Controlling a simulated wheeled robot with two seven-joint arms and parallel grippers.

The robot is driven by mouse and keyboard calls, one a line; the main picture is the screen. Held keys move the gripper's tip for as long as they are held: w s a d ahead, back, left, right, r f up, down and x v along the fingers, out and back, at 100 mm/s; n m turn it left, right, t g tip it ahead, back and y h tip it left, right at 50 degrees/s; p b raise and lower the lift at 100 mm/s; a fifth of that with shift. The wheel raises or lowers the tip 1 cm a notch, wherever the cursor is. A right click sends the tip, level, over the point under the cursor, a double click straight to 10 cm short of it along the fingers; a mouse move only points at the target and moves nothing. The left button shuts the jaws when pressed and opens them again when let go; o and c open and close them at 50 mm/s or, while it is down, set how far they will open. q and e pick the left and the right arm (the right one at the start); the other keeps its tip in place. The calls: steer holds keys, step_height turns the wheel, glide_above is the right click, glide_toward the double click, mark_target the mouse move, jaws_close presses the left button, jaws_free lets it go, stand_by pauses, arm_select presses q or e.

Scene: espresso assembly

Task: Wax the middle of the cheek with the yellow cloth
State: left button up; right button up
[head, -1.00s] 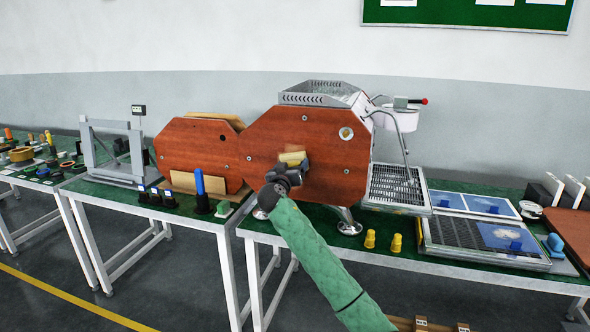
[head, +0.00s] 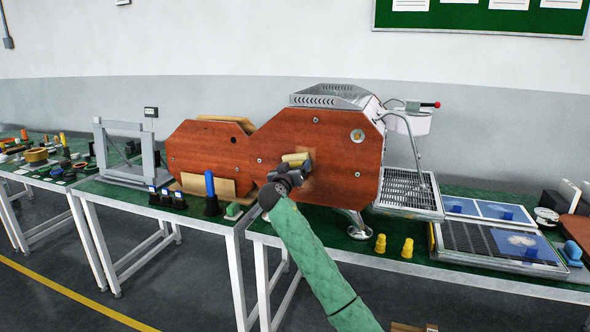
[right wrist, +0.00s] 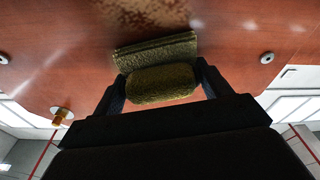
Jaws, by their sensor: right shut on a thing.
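The cheek (head: 340,150) is the large reddish-brown wooden side panel of the espresso machine, with several screws and a brass fitting. My right gripper (head: 300,167) is at the middle of the panel. It is shut on the yellow cloth (head: 294,158), a folded pad that lies against or very near the wood. In the right wrist view the cloth (right wrist: 161,84) sits between the two fingers, with its far part at the cheek (right wrist: 230,50). A lighter patch shows on the wood just right of the gripper. My left gripper is not in view.
The machine stands on a green-topped table (head: 330,232). A blue-handled tool (head: 210,190) and a grey frame (head: 125,152) are to the left.

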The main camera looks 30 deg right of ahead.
steer(key=shift+w, duration=0.1)
steer(key=shift+w+a+f+b, duration=0.1)
steer(key=shift+w+a+b, duration=0.2)
steer(key=shift+a+b, duration=0.05)
steer(key=shift+w+a+b, duration=0.5)
steer(key=shift+w+a, duration=0.15)
steer(key=shift+w, duration=0.1)
steer(key=shift+s+d, duration=0.1)
steer(key=shift+d, duration=0.05)
steer(key=shift+s+d, duration=0.8)
steer(key=shift+s, duration=0.25)
steer(key=shift+d, duration=0.1)
